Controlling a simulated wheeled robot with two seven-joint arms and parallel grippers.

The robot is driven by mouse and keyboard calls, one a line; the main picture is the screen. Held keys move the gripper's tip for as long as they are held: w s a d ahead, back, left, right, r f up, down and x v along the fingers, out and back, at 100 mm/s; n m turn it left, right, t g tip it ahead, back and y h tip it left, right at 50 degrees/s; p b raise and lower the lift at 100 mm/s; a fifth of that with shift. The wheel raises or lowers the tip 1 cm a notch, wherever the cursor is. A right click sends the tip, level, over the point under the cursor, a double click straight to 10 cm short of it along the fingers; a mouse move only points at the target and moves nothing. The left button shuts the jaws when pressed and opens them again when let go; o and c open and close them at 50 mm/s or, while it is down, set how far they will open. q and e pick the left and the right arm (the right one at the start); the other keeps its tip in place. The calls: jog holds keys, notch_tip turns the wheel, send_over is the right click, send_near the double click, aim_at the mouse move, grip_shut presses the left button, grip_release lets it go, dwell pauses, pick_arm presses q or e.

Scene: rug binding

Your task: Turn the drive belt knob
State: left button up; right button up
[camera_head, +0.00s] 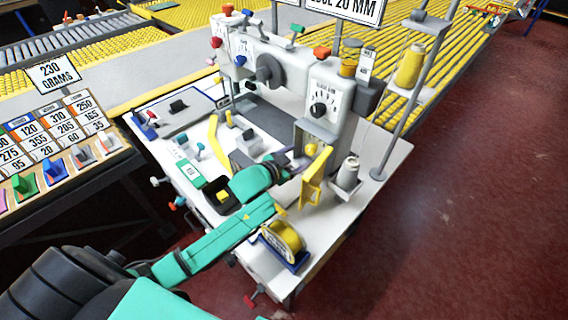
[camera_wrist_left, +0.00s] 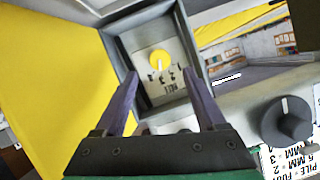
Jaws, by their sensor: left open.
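The drive belt knob is a round yellow knob (camera_wrist_left: 160,61) on a small dial plate inside a grey-framed recess in the left wrist view. The plate has numbers and lettering that look upside down, seemingly reading BELT. In the head view a small yellow knob (camera_head: 311,149) shows low on the white machine (camera_head: 330,85). My left gripper (camera_wrist_left: 159,76) is open and empty, its two purple fingers on either side of the knob in the picture; I cannot tell whether they touch it. In the head view the left gripper (camera_head: 293,166) is at the recess. My right gripper is not in view.
A yellow panel (camera_head: 316,178) stands beside the gripper. A black knob (camera_wrist_left: 286,120) is on the machine face nearby. A yellow tape spool (camera_head: 287,238) and a grey thread cone (camera_head: 348,172) stand on the white table (camera_head: 377,200). Red floor is clear at right.

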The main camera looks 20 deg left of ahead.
pick_arm(q)
jog(key=v, duration=0.8)
jog(key=shift+s, duration=0.1)
